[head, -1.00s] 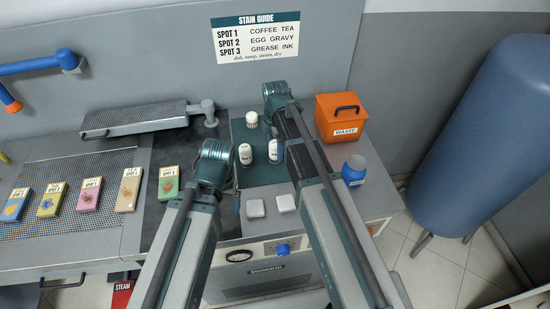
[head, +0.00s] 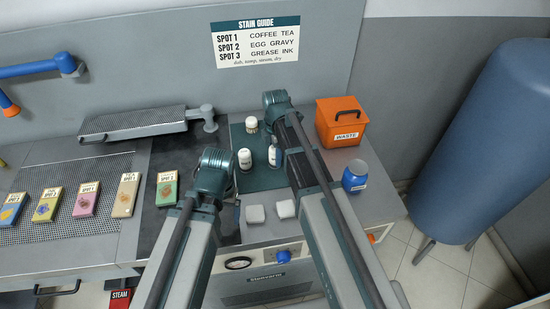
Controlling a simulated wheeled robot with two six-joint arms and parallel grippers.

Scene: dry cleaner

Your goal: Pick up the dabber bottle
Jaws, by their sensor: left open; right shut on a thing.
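Three small white bottles are at the teal mat (head: 262,180). One bottle with a pale top (head: 251,124) stands at the back and a labelled white bottle (head: 244,159) stands at the front left. Another labelled white bottle, seemingly the dabber bottle (head: 274,157), is at the right against my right arm. My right gripper (head: 282,142) is shut on it, though the arm hides most of the fingers. I cannot tell whether it is clear of the mat. My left gripper (head: 222,170) is open and empty, left of the front-left bottle, its fingers mostly hidden by its wrist.
Two white pads (head: 255,214) lie at the mat's front edge. An orange waste bin (head: 341,121) and a blue jar (head: 355,175) stand to the right. Several stain cards (head: 125,195) lie on the left. A grey sleeve board (head: 135,122) is behind them.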

